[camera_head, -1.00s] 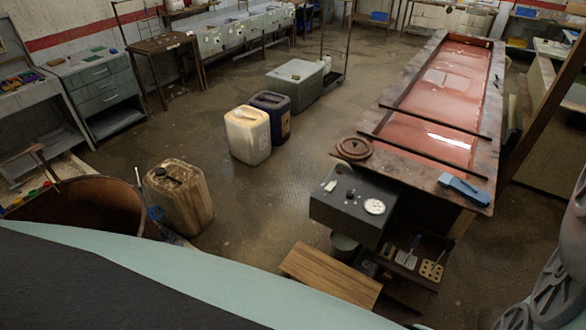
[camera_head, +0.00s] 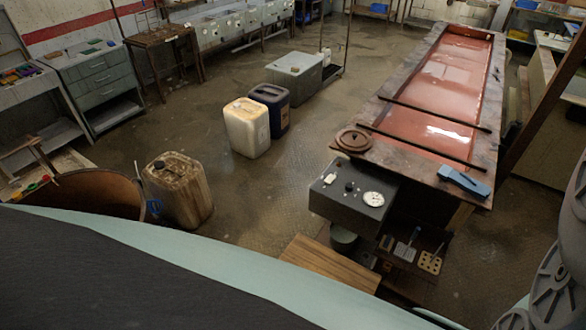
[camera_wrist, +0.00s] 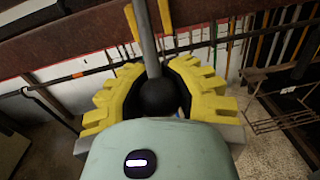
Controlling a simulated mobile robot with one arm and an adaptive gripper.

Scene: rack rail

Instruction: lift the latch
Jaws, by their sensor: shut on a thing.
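In the wrist view, a metal rod (camera_wrist: 146,40) comes down from the top and ends in a round black knob (camera_wrist: 158,97). It appears to be the latch's handle. My gripper (camera_wrist: 160,80) has its yellow, ridged fingers on both sides of the knob and is shut on it. Two thin yellow strips stand beside the rod. Where the rod is mounted is out of view. My gripper and the knob do not show in the head view.
In the wrist view, a dark rusty beam (camera_wrist: 75,45) crosses the top, with a wire rack (camera_wrist: 285,115) at right. In the head view, a long table with a red basin (camera_head: 405,155), jerrycans (camera_head: 178,188) and a barrel (camera_head: 85,190) stand around open floor.

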